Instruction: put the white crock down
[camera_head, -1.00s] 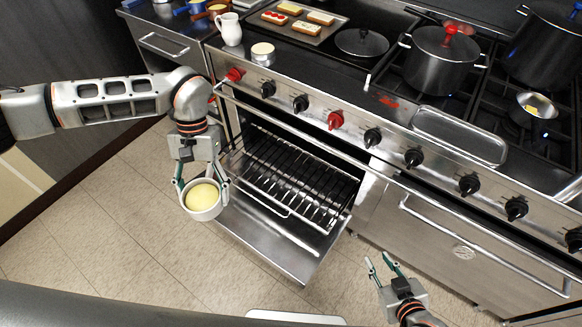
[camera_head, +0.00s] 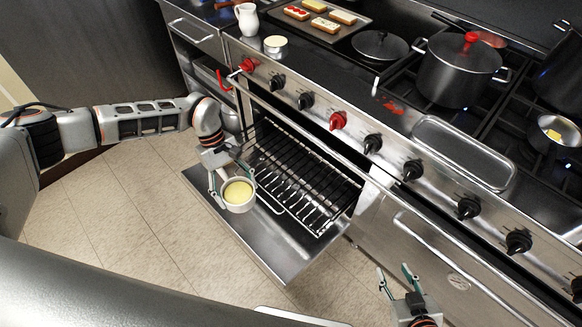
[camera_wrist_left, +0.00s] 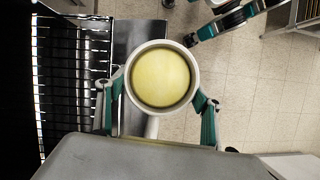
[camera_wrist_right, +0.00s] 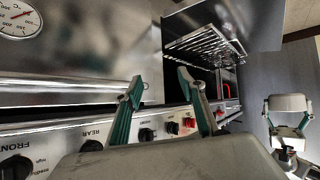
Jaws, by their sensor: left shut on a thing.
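The white crock (camera_head: 239,203) with a pale yellow filling is in my left gripper (camera_head: 235,191). In the head view it is held upright in front of the open oven, over the lowered oven door (camera_head: 278,247). In the left wrist view the crock (camera_wrist_left: 162,112) sits between the two green fingers, one on each side, with its handle toward my wrist. My right gripper (camera_head: 398,276) is open and empty at the lower right of the head view, in front of the range. Its fingers also show apart in the right wrist view (camera_wrist_right: 163,90).
The oven rack (camera_head: 305,178) shows inside the open oven. A steel tray (camera_head: 463,153) lies on the range's front ledge. A small white pot (camera_head: 275,46), a white pitcher (camera_head: 246,20), a tray of toasts, and a stockpot (camera_head: 455,72) stand on top. The tiled floor at left is clear.

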